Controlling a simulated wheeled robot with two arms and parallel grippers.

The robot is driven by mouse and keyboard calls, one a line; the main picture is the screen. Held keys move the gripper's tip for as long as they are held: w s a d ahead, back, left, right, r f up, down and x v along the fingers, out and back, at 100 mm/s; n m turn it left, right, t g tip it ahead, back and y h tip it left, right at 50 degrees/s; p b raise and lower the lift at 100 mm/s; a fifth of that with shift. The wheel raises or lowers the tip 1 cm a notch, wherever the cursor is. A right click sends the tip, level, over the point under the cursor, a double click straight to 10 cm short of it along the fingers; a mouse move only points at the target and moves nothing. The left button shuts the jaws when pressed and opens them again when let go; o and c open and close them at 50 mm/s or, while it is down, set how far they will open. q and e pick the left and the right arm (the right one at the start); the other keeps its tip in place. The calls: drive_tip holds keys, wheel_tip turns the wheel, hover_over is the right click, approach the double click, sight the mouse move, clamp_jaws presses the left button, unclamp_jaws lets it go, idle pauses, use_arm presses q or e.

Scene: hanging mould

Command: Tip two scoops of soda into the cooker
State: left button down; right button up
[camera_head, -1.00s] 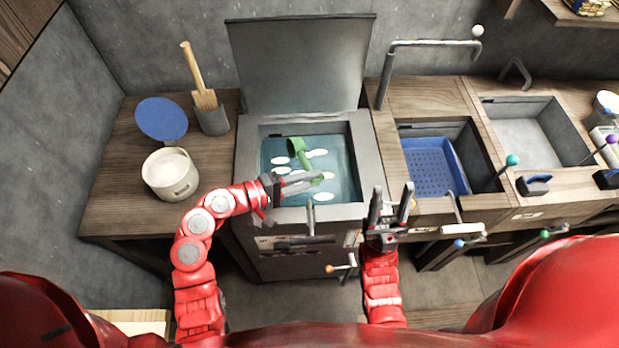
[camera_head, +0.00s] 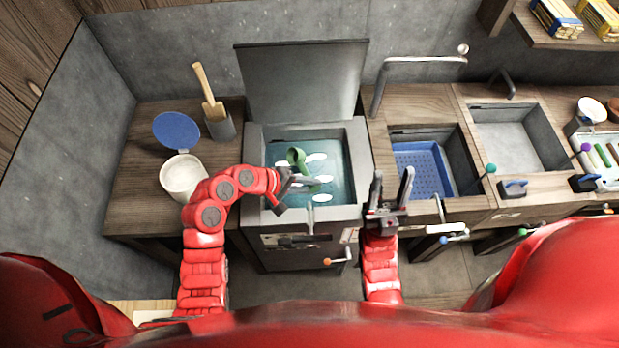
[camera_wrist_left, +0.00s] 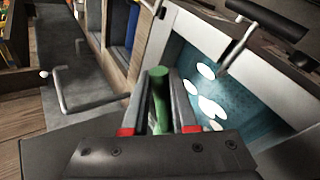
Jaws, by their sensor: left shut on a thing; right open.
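The cooker (camera_head: 254,165) stands open in the middle, its lid raised behind it. It holds blue-green water (camera_head: 338,165) with several white patches. My left gripper (camera_head: 312,183) is shut on the handle of a green scoop (camera_head: 297,157) and holds it over the cooker's opening. The scoop also shows between the fingers in the left wrist view (camera_wrist_left: 158,95). I cannot tell whether the scoop has anything in it. A white tub (camera_head: 183,177), seemingly of soda, stands on the left counter with its blue lid (camera_head: 170,130) open. My right gripper (camera_head: 390,190) is open and empty in front of the cooker's right side.
A grey holder (camera_head: 221,128) with a wooden-handled tool stands behind the tub. A blue perforated basket (camera_head: 422,168) sits in the basin right of the cooker. A grey sink (camera_head: 515,145) lies further right. An orange-knobbed lever (camera_head: 338,261) sticks out at the cooker's front.

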use_arm(q)
drive_tip(key=y+p, duration=0.1)
drive_tip(key=p, duration=0.1)
drive_tip(key=r+g+y+p, duration=0.1)
drive_tip(key=y+p, duration=0.1)
drive_tip(key=shift+d+r+g, duration=0.15)
drive_tip(key=shift+r+g, duration=0.05)
drive_tip(key=shift+g, duration=0.1)
drive_tip(key=shift+w+f+m+g+y, duration=0.15)
drive_tip(key=shift+m+g+y, duration=0.15)
drive_tip(key=shift+y, duration=0.3)
drive_tip(key=shift+g+y, duration=0.3)
drive_tip(key=shift+y, duration=0.5)
drive_tip(key=shift+g+y, duration=0.3)
drive_tip(key=shift+y, duration=0.6)
drive_tip(key=shift+f+g, duration=0.2)
drive_tip(key=shift+g, duration=0.1)
drive_tip(key=shift+r+y, duration=0.25)
drive_tip(key=shift+y, duration=0.15)
